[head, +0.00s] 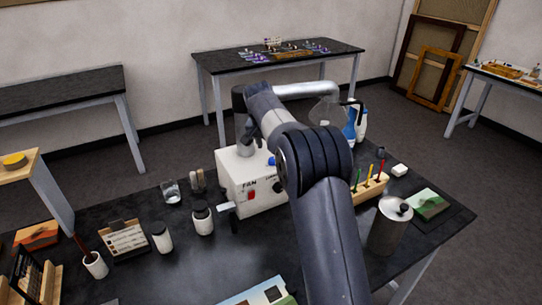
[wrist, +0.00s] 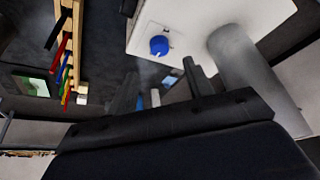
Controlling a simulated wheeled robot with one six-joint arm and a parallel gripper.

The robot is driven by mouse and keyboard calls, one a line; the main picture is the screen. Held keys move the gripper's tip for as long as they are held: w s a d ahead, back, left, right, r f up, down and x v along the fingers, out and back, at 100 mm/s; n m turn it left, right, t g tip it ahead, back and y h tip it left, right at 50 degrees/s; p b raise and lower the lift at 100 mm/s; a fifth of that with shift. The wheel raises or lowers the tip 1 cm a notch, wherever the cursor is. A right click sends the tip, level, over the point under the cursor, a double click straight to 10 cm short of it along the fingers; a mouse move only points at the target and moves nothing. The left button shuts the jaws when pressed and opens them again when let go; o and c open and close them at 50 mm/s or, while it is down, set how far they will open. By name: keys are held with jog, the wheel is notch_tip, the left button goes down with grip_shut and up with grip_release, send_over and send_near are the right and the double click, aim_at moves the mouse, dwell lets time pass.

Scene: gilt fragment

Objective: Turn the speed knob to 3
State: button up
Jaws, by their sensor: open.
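A white control box (head: 237,172) stands on the black table, with a red switch (head: 251,195) under the word FAN on its front. A dark knob (head: 278,187) sits right of the switch, near a partly covered label. No speed numbers are legible.
A pale pipe (head: 303,89) rises behind the box, near a glass flask (head: 327,114). A rack of coloured tools (head: 370,187) and a metal canister (head: 390,228) stand to the right.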

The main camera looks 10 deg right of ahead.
jog(key=shift+v, duration=1.65)
jog(key=shift+f, duration=0.1)
jog(key=p+x, duration=0.2)
jog(key=x, duration=0.8)
jog(key=shift+w+f, duration=0.1)
jog(key=shift+f, duration=0.05)
jog(key=shift+w+f, duration=0.1)
jog(key=shift+f, duration=0.1)
jog(key=shift+d+n, duration=0.1)
jog(key=shift+n, duration=0.2)
